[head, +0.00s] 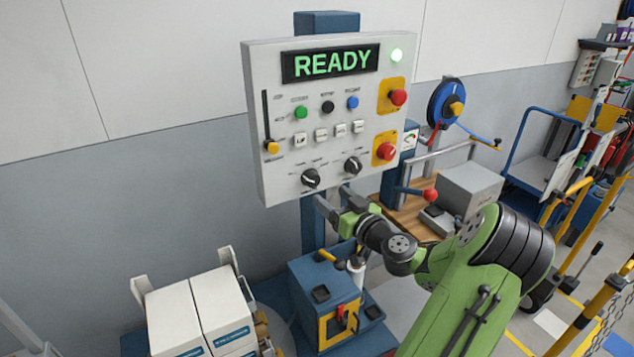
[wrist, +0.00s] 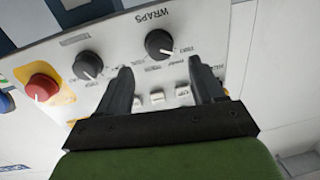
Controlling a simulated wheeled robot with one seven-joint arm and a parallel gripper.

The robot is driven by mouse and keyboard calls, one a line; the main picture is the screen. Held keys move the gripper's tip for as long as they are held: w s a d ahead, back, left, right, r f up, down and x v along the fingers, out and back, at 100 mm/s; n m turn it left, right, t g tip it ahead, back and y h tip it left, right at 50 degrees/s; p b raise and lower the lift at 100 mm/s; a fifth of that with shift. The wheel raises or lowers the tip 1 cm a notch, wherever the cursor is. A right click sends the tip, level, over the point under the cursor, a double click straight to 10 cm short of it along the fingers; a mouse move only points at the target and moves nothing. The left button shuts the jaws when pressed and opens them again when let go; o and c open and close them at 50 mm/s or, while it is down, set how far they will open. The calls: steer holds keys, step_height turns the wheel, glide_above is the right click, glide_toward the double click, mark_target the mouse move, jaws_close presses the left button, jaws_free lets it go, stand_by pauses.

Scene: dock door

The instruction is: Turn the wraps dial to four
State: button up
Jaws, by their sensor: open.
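The wraps dial (head: 311,178) is a black round knob with a pale pointer line, low on the grey control panel (head: 278,120). In the wrist view the dial (wrist: 159,44) appears beside the word WRAPS, with the panel seen upside down. Its pointer slants to the lower right there; the scale marks are too small to read. My gripper (head: 332,193) is open and empty, just below and in front of the dial. In the wrist view its fingertips (wrist: 161,66) stand apart, with the dial beyond the gap and not between them.
A second black dial (head: 352,165) sits to the right. A red button (head: 386,151) on a yellow plate is near it. White push buttons (head: 321,135) line up above the dials, and a slider (head: 271,147) is at the left. The screen (head: 331,63) reads READY. White boxes (head: 188,315) stand below.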

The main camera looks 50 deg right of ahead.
mark_target(315, 182)
steer(key=p+x, duration=0.1)
steer(key=x, duration=0.5)
steer(key=shift+w+d, duration=0.15)
steer(key=shift+w, duration=0.2)
steer(key=c, duration=1.1)
steer(key=shift+o, duration=0.2)
